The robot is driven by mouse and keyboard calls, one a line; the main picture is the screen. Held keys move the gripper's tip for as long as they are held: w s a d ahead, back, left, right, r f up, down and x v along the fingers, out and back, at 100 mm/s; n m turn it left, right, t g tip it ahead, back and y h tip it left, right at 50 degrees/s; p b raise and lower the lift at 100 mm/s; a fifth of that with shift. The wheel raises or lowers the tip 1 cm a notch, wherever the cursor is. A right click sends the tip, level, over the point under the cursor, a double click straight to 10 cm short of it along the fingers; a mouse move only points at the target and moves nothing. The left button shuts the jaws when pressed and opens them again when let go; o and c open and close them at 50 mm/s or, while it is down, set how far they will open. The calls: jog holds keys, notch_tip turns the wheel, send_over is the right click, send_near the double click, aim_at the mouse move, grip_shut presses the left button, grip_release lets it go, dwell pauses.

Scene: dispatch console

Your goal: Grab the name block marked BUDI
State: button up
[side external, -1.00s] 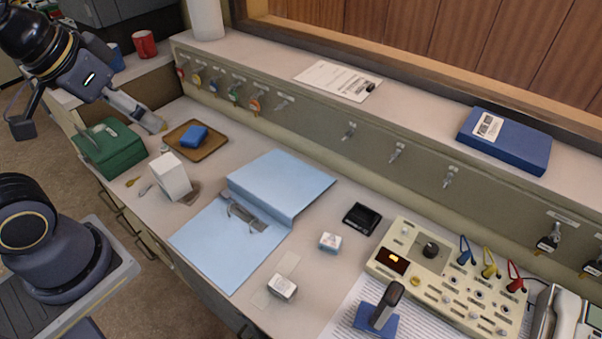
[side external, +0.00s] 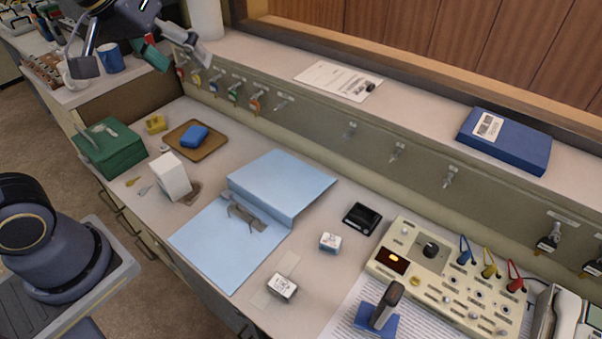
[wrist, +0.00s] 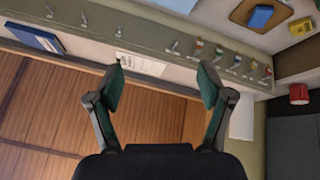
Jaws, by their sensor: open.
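Two small white blocks lie on the desk in the side external view. One block (side external: 330,242), with blue on it, is right of the light-blue binder. The other block (side external: 282,286), with dark marks on top, is nearer the front edge. Their lettering is too small to read, so I cannot tell which is marked BUDI. My gripper (side external: 145,60) is open and empty, high at the upper left, far from both blocks. In the wrist view my gripper (wrist: 162,83) has its fingers spread with nothing between them. Neither block shows there.
The open binder (side external: 205,242) lies mid-desk. A console with knobs (side external: 395,235), a black box (side external: 362,218) and a blue-based stand (side external: 376,320) are near the blocks. A green box (side external: 110,148), white box (side external: 170,176) and brown tray (side external: 214,150) stand left.

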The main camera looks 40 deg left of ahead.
jog(key=w+d+f+g, duration=0.1)
jog(key=w+d+f, duration=0.1)
jog(key=w+d, duration=0.35)
jog(key=m+g, duration=0.1)
jog(key=g, duration=0.4)
send_over(331, 240)
notch_tip(331, 240, down, 27)
notch_tip(331, 240, down, 10)
jog(key=shift+r, duration=0.25)
notch_tip(331, 240, down, 6)
jog(key=shift+r, duration=0.1)
jog(key=c, duration=1.1)
